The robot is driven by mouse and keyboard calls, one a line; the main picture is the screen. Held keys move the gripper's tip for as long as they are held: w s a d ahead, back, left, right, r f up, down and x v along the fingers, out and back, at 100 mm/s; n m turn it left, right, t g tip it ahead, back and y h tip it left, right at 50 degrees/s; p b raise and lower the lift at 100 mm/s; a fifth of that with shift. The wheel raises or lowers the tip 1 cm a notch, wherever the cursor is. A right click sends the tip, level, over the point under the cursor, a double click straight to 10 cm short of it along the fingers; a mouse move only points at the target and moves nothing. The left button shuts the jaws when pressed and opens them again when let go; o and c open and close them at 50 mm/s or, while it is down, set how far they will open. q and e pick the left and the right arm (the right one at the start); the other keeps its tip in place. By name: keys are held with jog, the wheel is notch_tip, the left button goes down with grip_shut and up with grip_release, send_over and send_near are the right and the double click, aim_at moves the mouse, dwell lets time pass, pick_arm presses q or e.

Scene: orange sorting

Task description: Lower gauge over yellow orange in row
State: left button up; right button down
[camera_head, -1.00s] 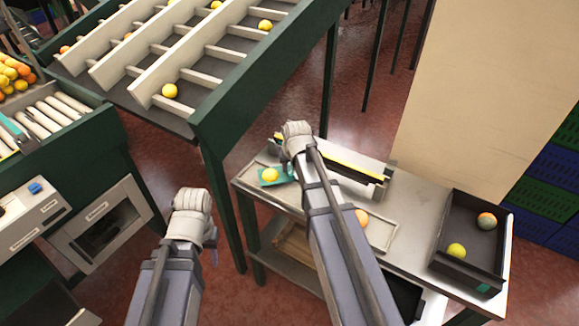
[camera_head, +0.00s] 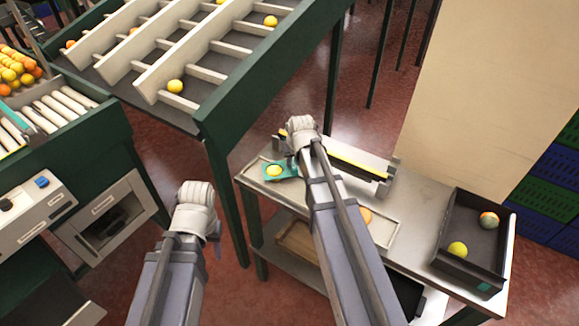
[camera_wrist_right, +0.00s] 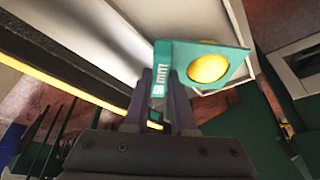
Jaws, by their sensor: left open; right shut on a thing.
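My right gripper (camera_head: 294,163) is shut on the teal gauge (camera_head: 291,173), a flat plate with a round hole and a marked handle. The gauge also shows in the right wrist view (camera_wrist_right: 236,57), held by the handle. The yellow orange (camera_head: 274,170) shows within the gauge's hole, ringed by teal, at the left end of a shallow tray (camera_head: 385,243). It shows through the hole in the right wrist view too (camera_wrist_right: 209,68). How far down the ring sits around it I cannot tell. My left gripper (camera_head: 214,250) is open and empty, away from the table; its fingers are mostly hidden.
Another orange (camera_head: 366,215) lies in the shallow tray, partly behind my right arm. A long rail with a yellow strip (camera_head: 358,165) stands behind the tray. A dark bin (camera_head: 447,228) at the right holds two fruits. A sloped sorting rack (camera_head: 205,100) stands at the back left.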

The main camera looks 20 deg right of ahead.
jog(key=shift+r+p, duration=3.65)
jog(key=shift+r, duration=0.2)
